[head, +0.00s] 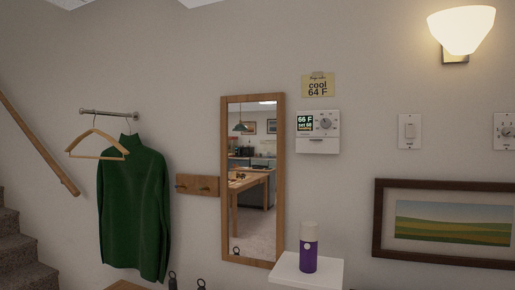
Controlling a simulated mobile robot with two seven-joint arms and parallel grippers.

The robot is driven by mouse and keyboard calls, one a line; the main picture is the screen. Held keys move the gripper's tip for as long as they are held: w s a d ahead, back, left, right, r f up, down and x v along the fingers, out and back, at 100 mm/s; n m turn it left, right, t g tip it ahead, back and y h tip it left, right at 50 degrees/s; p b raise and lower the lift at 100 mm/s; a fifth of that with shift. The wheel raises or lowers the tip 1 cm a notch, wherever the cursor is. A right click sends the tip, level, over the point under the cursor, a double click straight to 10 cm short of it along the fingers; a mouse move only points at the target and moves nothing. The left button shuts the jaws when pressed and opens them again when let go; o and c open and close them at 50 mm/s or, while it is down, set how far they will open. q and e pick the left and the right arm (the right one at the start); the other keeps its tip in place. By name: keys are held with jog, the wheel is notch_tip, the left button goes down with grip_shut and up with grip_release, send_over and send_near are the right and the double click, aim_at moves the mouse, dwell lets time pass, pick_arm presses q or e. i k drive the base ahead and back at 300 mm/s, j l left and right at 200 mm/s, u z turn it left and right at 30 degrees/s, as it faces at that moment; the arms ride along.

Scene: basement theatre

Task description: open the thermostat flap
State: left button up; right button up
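The thermostat (332,130) is a white box on the wall right of the mirror. Its dark screen (305,123) reads 66 F, with smaller lines below that seem to say set 68 and heating. A round grey dial (325,124) sits beside the screen. A plain white flap (318,147) runs along the lower part, below a thin dark line; it looks shut, but it is small at this distance. A yellow note (318,86) above reads "cool 64 F". Neither of my grippers shows in the head view.
A tall wood-framed mirror (282,180) hangs left of the thermostat. Below, a white shelf (320,275) carries a purple bottle with a pale top (308,255). A light switch (409,131), another dial plate (505,131), a framed landscape (450,222) and a lit lamp (461,30) are right.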

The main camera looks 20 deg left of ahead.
aim_at(324, 146)
jog(key=u, duration=0.4)
jog(key=z, duration=0.35)
jog(key=i+j+z, duration=0.15)
jog(key=j+z, duration=0.5)
jog(key=j, duration=0.15)
jog(key=i+j+z, duration=0.2)
jog(key=j, duration=0.65)
jog(key=j+z, duration=0.15)
jog(key=j, duration=0.7)
jog(key=k, duration=0.05)
